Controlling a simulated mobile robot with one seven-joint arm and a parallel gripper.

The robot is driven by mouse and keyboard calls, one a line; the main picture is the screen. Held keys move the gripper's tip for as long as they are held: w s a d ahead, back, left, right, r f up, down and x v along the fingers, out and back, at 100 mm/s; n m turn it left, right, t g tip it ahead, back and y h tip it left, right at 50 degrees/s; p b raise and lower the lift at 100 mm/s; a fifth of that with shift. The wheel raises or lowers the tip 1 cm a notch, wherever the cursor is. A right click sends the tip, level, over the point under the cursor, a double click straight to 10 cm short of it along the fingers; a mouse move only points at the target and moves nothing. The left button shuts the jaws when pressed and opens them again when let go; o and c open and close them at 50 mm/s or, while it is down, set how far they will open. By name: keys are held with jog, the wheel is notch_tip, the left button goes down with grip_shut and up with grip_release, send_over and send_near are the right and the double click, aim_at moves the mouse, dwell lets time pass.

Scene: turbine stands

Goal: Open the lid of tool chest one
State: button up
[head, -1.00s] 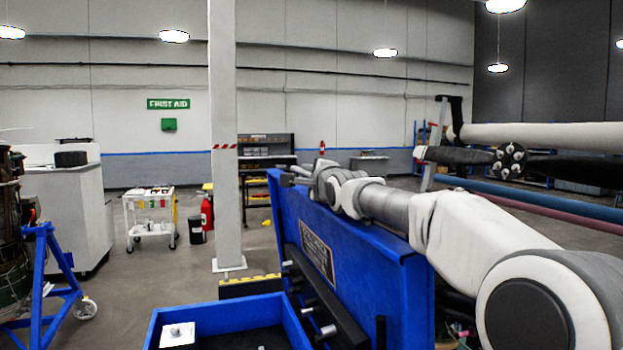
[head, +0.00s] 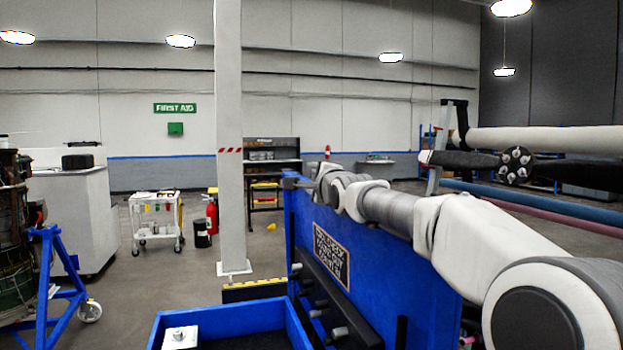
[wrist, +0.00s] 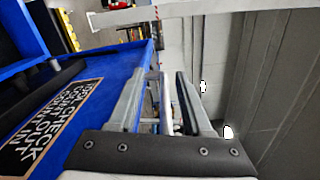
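The blue lid (head: 375,268) of the tool chest stands raised, close to upright. Its inner face carries a dark placard with light lettering (head: 331,256) and a dark rail with several grey pegs. The chest's open blue body (head: 235,318) is below at the left, with a small light block (head: 180,337) inside. In the wrist view the lid's blue face (wrist: 100,105) lies left of the fingers. My gripper (wrist: 168,75) is at the lid's far top edge, fingers apart. A pale strip shows between them; I cannot tell what it is or whether the fingers touch the lid.
A white pillar (head: 230,150) stands beyond the chest. A white cart (head: 155,220), a red extinguisher (head: 212,213) and a black bin (head: 202,233) are left of it. A blue stand (head: 50,275) is at the far left. Long pipes (head: 545,139) run at the right.

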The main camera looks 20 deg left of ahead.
jog(key=b+v, duration=1)
jog(key=v, duration=0.7)
jog(key=shift+d+b, duration=0.2)
jog(key=shift+b, duration=0.15)
dwell(1.0)
jog(key=shift+s, duration=0.15)
dwell(0.5)
